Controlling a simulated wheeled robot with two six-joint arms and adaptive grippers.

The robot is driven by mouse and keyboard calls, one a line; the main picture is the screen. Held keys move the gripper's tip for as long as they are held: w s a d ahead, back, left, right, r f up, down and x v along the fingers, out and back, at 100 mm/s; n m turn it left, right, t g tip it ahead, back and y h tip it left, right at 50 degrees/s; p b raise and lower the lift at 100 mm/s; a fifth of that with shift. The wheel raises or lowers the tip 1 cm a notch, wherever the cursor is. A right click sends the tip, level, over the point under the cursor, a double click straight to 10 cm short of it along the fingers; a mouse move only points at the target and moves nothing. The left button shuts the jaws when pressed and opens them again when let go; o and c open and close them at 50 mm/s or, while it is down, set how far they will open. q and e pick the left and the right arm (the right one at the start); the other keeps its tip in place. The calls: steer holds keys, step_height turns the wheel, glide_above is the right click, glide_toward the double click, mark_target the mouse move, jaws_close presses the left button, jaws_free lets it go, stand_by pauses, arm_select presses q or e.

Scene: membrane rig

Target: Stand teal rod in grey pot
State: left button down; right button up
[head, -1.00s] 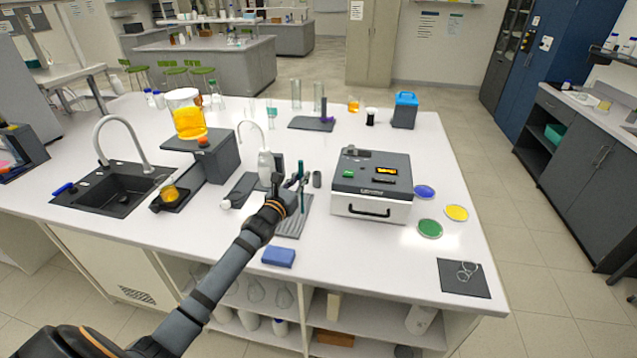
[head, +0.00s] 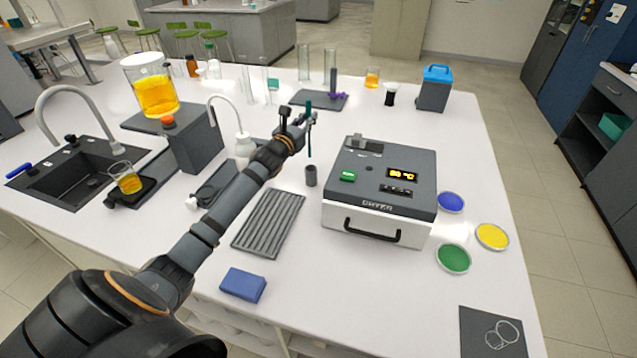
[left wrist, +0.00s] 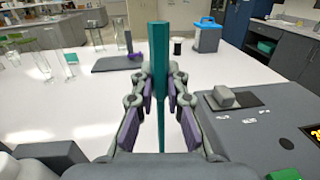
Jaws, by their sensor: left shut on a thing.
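My left gripper (head: 304,118) is shut on the teal rod (head: 309,145) and holds it upright above the bench. In the left wrist view, the rod (left wrist: 159,60) stands between the two fingers (left wrist: 160,92). The small dark grey pot (head: 311,176) stands upright on the bench. In the head view, the rod's lower end shows just above the pot's rim; whether it is directly over the opening I cannot tell. The pot does not show in the left wrist view. My right gripper is in no view.
A grooved grey tray (head: 268,224) lies empty left of the pot. A dryer box (head: 379,215) stands close on the right. A wash bottle (head: 243,150) with a bent spout is to the left. A blue block (head: 243,285) lies in front. Glass cylinders (head: 304,64) stand behind.

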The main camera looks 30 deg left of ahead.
mark_target(310, 150)
arm_select(q)
steer(key=shift+f+b, duration=0.3)
steer(key=shift+f, duration=0.25)
steer(key=shift+w, duration=0.15)
steer(key=shift+f, duration=0.4)
step_height(310, 150, down, 6)
steer(key=shift+r+b, duration=0.15)
steer(key=shift+b, duration=0.15)
step_height(310, 150, down, 4)
steer(key=shift+r+b, duration=0.15)
steer(key=shift+b, duration=0.95)
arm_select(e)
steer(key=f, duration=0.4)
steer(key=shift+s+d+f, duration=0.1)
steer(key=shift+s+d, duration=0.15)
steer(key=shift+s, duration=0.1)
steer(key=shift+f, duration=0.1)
